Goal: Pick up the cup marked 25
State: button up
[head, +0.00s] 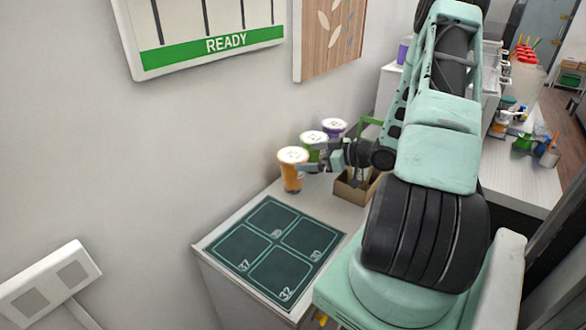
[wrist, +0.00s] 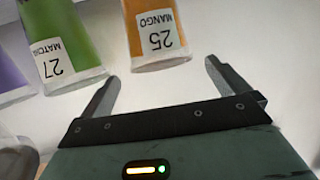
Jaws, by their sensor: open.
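The orange cup marked 25 MANGO (head: 291,175) has a white lid and stands on the counter behind the dark mat. In the wrist view, the orange cup (wrist: 157,32) shows its white label and lower end ahead of the gap between my fingers, nearer the middle than either side. My gripper (wrist: 161,70) is open and empty. In the head view, my gripper (head: 313,158) is close to the right side of the orange cup; whether it touches cannot be told.
A green cup marked 27 (wrist: 68,40) stands left of the orange cup in the wrist view, with a purple cup (wrist: 10,75) beyond it. A dark mat (head: 272,233) with numbered squares lies empty in front. A brown box (head: 352,192) stands at the right.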

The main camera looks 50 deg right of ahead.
aim_at(295, 155)
jog(key=p+x, duration=0.2)
jog(key=x, duration=0.2)
jog(key=shift+w+a+r, duration=0.1)
jog(key=shift+w, duration=0.3)
jog(key=c, duration=1.6)
jog(key=shift+c, duration=0.2)
